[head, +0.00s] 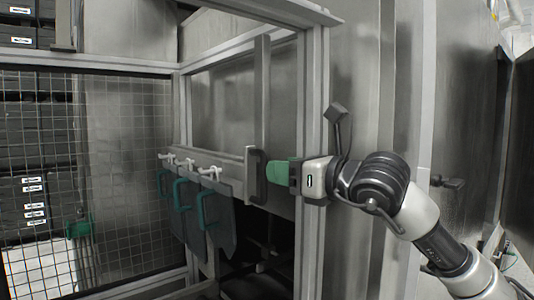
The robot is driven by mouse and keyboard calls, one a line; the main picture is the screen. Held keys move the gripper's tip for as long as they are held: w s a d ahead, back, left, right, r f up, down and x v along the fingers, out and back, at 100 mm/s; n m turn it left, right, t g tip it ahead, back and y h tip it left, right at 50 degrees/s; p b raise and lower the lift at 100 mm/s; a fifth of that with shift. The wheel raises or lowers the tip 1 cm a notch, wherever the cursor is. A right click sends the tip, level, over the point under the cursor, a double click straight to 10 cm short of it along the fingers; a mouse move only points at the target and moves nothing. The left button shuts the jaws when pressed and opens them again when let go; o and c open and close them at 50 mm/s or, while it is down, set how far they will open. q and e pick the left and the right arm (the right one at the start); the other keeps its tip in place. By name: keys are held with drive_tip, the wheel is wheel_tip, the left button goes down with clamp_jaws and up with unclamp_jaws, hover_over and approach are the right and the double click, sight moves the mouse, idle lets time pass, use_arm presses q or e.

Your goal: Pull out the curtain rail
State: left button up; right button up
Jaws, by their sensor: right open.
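The curtain rail (223,156) is a grey bar running from the back left toward an end plate at the frame opening. A dark upright handle (257,180) is at its near end. Grey curtain flaps (219,232) with green handles hang below it from white hooks. My right gripper (275,172) comes in from the right, its green fingers pointing left close beside the dark handle. It is open; whether the fingers touch the handle or reach around it I cannot tell. My left gripper is not in view.
A grey upright post (312,150) stands just behind my right gripper. A wire mesh panel (125,180) closes off the left side, with dark stacked crates (35,130) beyond it. A dark opening lies below the rail. A small black latch (446,183) juts out at right.

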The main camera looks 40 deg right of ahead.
drive_tip(key=p+x, duration=0.1)
drive_tip(key=x, duration=0.3)
drive_tip(key=shift+w+p, duration=0.2)
drive_tip(key=shift+p, duration=0.2)
drive_tip(key=shift+c, duration=0.3)
clamp_jaws()
